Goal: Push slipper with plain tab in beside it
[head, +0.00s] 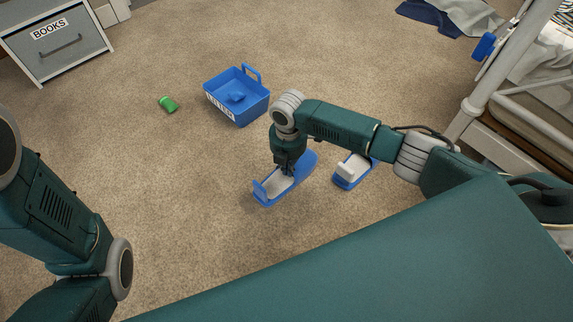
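Two blue slippers with pale insoles lie on the carpet. The left slipper (271,197) is under my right gripper (287,171) and points up and to the right, with an upright tab at its near left end. The right slipper (344,180) lies apart from it, partly behind my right arm, with a pale raised piece on it. Which tab is plain is too small to tell. My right gripper points down at the left slipper's insole, at or just above it; its fingers are too small and dark to read. My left arm is at the left edge; its gripper is out of view.
A blue basket (226,106) with a label and something blue inside stands behind the slippers. A grey BOOKS drawer unit (60,52) is at the back left. A bed frame (490,85) stands right. Carpet at left-centre is clear.

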